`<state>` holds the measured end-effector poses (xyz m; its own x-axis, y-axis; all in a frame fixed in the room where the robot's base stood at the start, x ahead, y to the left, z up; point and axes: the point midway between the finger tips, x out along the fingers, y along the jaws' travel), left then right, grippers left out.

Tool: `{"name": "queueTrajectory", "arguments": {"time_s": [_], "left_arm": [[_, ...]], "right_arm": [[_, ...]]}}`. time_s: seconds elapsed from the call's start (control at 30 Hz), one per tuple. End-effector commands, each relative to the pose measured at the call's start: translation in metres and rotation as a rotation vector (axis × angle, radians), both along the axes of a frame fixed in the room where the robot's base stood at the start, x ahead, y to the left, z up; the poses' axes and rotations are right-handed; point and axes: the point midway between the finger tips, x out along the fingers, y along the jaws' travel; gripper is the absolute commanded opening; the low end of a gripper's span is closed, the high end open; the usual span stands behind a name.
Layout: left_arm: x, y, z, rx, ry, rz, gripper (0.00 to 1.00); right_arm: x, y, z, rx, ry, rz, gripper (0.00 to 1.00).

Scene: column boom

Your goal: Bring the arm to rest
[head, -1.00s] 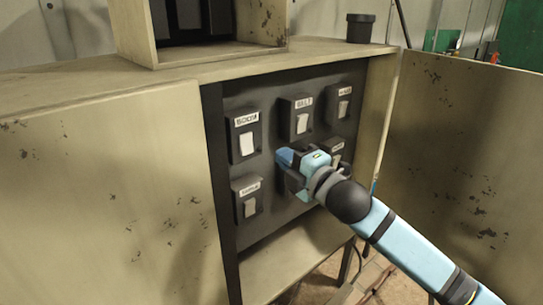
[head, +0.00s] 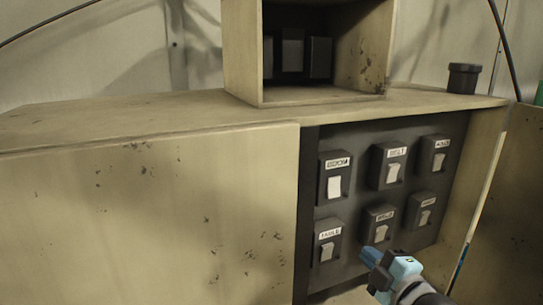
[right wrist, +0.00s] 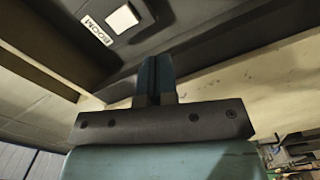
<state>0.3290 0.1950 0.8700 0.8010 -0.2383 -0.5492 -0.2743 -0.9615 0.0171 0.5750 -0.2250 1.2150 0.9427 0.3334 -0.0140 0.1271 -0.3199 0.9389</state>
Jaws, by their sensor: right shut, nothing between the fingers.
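My right gripper (head: 372,266) is in the lower right of the head view, below the lower middle switch. Its blue fingers (right wrist: 157,76) are together with nothing between them in the right wrist view. The forearm behind it runs out of the bottom of the head view. The gripper is in front of the dark switch panel (head: 347,222); whether it touches the panel I cannot tell. A switch labelled BOOM (right wrist: 122,18) shows at the top of the right wrist view, beyond the fingertips. My left gripper is not in view.
The panel carries several switch boxes with pale rockers, including the upper middle one (head: 388,164). The beige cabinet door (head: 150,220) stands at left, another door (head: 510,220) at right. An open box (head: 245,60) and a dark cup (head: 463,78) are on the cabinet top.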

Motion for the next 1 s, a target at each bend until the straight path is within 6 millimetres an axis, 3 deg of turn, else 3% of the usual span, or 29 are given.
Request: {"name": "queueTrajectory", "arguments": {"time_s": [0.03,0.17,0.3,0.4,0.5,0.6,0.7,1.0], "left_arm": [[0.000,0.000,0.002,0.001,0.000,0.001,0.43],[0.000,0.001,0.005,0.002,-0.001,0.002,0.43],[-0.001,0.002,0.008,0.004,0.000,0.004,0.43],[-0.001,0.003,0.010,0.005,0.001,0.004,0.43],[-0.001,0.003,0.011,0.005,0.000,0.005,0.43],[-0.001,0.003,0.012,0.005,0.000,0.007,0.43],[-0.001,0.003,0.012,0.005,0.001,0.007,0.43],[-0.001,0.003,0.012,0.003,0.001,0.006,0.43]], "right_arm": [[-0.011,0.004,-0.037,0.088,0.089,-0.008,0.00],[-0.047,0.010,-0.120,0.321,0.291,-0.056,0.00],[-0.102,0.016,-0.204,0.564,0.500,-0.147,0.00],[-0.149,0.021,-0.255,0.720,0.631,-0.229,0.00],[-0.192,0.024,-0.293,0.846,0.732,-0.310,0.00],[-0.224,0.026,-0.317,0.931,0.796,-0.371,0.00],[-0.242,0.027,-0.329,0.977,0.829,-0.408,0.00],[-0.247,0.028,-0.333,0.993,0.839,-0.420,0.00]]}}
